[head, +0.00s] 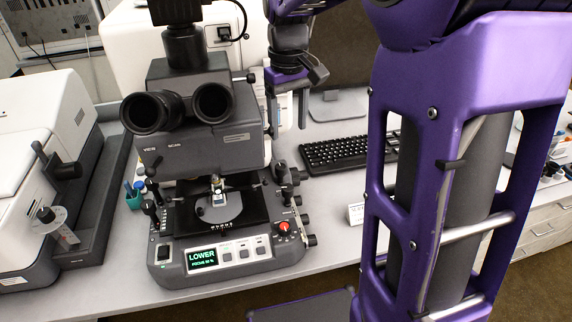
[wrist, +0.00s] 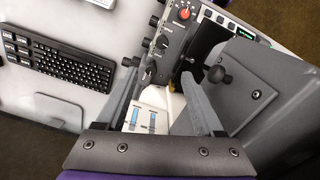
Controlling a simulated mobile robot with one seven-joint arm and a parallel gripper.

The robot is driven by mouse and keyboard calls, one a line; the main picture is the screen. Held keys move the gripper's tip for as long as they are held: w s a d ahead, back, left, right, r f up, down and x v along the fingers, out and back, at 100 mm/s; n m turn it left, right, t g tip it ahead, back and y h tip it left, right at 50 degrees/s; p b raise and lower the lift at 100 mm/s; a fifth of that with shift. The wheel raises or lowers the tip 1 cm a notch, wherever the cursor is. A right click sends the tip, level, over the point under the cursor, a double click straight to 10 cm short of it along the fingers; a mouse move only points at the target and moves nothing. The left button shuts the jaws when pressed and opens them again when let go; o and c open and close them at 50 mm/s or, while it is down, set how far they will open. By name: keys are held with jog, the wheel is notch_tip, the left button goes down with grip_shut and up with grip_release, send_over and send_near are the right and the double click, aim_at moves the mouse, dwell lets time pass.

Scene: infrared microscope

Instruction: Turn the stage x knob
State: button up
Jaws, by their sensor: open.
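The microscope (head: 210,125) stands on the bench with a dark stage (head: 190,212) under its head. Several dark knobs (head: 284,174) sit along its right side; I cannot tell which one is the stage x knob. In the wrist view, knobs (wrist: 162,42) show beyond the fingertips on the side of the base. My gripper (head: 287,126) is open and empty, fingers pointing down, above and behind these knobs. In the wrist view, the gap between its fingers (wrist: 160,78) shows part of the bench and a white card with blue marks, with no knob between them.
A black keyboard (head: 348,154) and a monitor (head: 338,75) stand right of the microscope. A white instrument (head: 40,150) stands at left. Bare bench lies between base and keyboard.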

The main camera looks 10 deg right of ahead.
aim_at(288, 187)
notch_tip(288, 187, down, 18)
jog(key=shift+r+b, duration=0.2)
jog(key=shift+b, duration=0.8)
grip_shut()
